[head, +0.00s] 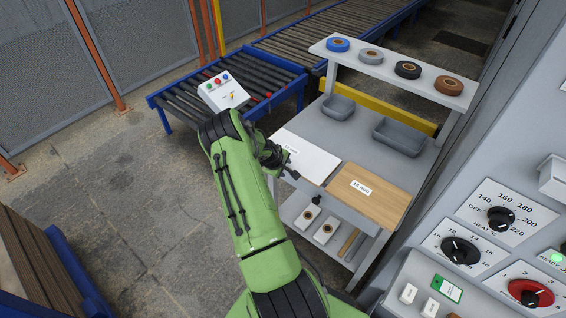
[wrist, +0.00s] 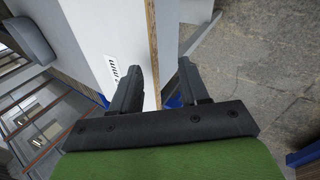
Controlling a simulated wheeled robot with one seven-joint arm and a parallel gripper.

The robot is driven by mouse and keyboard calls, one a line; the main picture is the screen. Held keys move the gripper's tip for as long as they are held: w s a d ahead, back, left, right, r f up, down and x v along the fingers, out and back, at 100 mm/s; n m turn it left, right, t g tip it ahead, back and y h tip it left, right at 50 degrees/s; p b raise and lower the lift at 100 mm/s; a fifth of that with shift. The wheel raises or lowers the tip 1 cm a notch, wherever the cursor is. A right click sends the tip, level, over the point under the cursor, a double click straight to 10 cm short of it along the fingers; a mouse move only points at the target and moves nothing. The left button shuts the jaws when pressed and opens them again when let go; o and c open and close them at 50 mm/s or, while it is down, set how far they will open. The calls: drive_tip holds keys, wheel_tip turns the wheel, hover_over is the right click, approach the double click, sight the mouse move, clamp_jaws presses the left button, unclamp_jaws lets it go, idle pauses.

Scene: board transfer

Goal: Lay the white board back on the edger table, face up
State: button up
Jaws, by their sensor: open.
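The white board (head: 313,160) lies flat on the left front of the grey table (head: 352,153), its label facing up. In the wrist view the white board (wrist: 100,35) shows its label and a thin brown edge. My gripper (head: 290,173) is at the front left of the board, partly hidden by my green arm. In the wrist view my gripper (wrist: 159,67) is open, with the board's edge running between its two fingers. Whether either finger touches the board cannot be told.
A wood-coloured board (head: 372,198) marked 15 mm lies right of the white one. Grey bins (head: 400,137) stand behind, below a shelf (head: 385,70) of tape rolls. A roller conveyor (head: 280,80) with a control box (head: 222,92) is behind left. A control panel (head: 480,245) stands at right.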

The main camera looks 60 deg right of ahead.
drive_tip(key=shift+a+r+p, duration=0.2)
drive_tip(key=shift+a+r, duration=0.15)
drive_tip(key=shift+a, duration=0.45)
drive_tip(key=shift+a+r+p, duration=0.15)
drive_tip(key=shift+a+r, duration=0.15)
drive_tip(key=shift+a, duration=0.5)
drive_tip(key=o, duration=0.6)
drive_tip(key=shift+c, duration=0.2)
wheel_tip(320, 180, up, 8)
drive_tip(key=a+p, duration=0.1)
drive_tip(key=p, duration=0.3)
drive_tip(key=shift+a+f+p, duration=0.2)
drive_tip(key=shift+p, duration=0.1)
